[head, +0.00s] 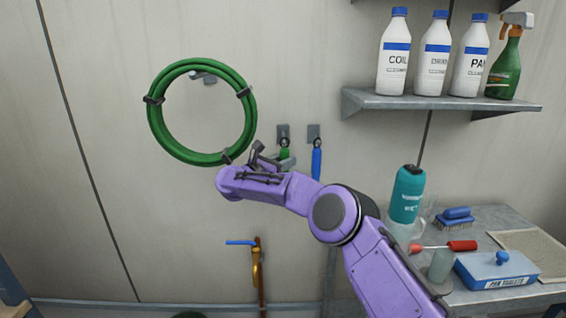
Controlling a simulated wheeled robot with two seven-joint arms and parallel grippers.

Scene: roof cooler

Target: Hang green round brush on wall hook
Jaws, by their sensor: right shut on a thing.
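The green round brush (285,153) shows only as a short green handle with a dark loop at its top, upright against the wall. My right gripper (274,160) is shut on it and, with my forearm, hides its lower part. The left wall hook plate (283,131) is right above the loop. The loop overlaps the hook's lower part; I cannot tell whether it is over the hook or just in front. My left gripper is not in view.
A blue brush (316,160) hangs from the right hook plate (313,131). A coiled green hose (158,127) hangs to the left. A shelf (430,103) with bottles is at upper right. A bench (480,222) with a teal bottle (407,195) stands below it.

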